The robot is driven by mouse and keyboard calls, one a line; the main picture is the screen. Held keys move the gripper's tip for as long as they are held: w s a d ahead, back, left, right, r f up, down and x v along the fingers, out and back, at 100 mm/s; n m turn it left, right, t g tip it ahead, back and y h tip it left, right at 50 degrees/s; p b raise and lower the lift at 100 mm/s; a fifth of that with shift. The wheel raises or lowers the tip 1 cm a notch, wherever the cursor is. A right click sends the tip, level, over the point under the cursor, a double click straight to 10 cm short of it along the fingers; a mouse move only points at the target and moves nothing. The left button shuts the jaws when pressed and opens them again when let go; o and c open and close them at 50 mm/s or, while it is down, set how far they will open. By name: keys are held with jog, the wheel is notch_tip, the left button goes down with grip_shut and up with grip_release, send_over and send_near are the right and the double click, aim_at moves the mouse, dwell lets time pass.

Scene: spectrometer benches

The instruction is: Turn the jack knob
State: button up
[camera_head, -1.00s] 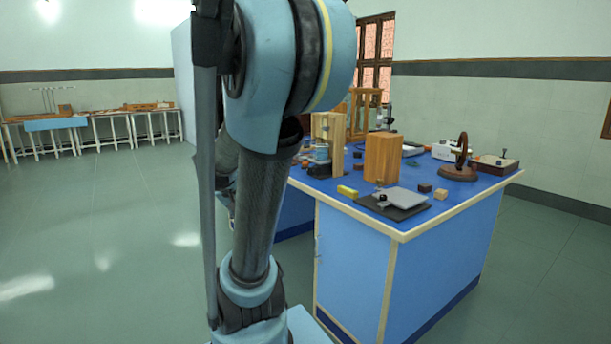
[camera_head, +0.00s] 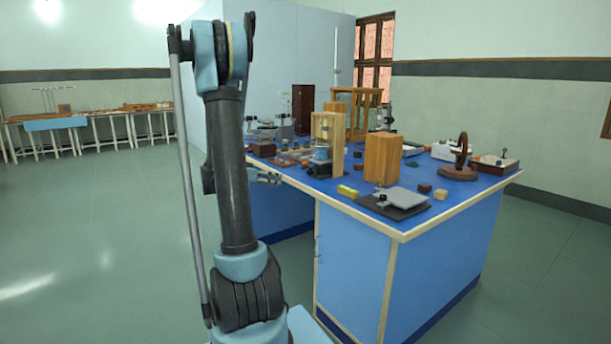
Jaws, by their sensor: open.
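A low jack with a grey top plate (camera_head: 402,197) and a dark base lies near the front corner of the blue bench. A small dark knob (camera_head: 381,200) shows at the left side of the plate. My gripper (camera_head: 276,178) is small in view, left of the bench edge and well away from the jack. It points right, with its jaws open, and I see nothing held in it.
A yellow block (camera_head: 347,191) lies left of the jack, and a wooden box (camera_head: 383,158) stands behind it. Small dark and tan blocks (camera_head: 440,194) lie to its right. A wheel on a stand (camera_head: 461,160) is farther right. The floor (camera_head: 90,230) at left is clear.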

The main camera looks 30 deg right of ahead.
jog(key=w+d+f+m+h, duration=0.2)
jog(key=w+d+m+h, duration=0.15)
jog(key=w, duration=0.25)
send_near(308, 171)
jog(key=shift+g+h, duration=0.25)
jog(key=shift+g, duration=0.05)
jog(key=d, duration=0.9)
jog(key=shift+w+f, duration=0.2)
jog(key=shift+w, duration=0.1)
jog(key=shift+c, duration=0.3)
jog(key=c, duration=1)
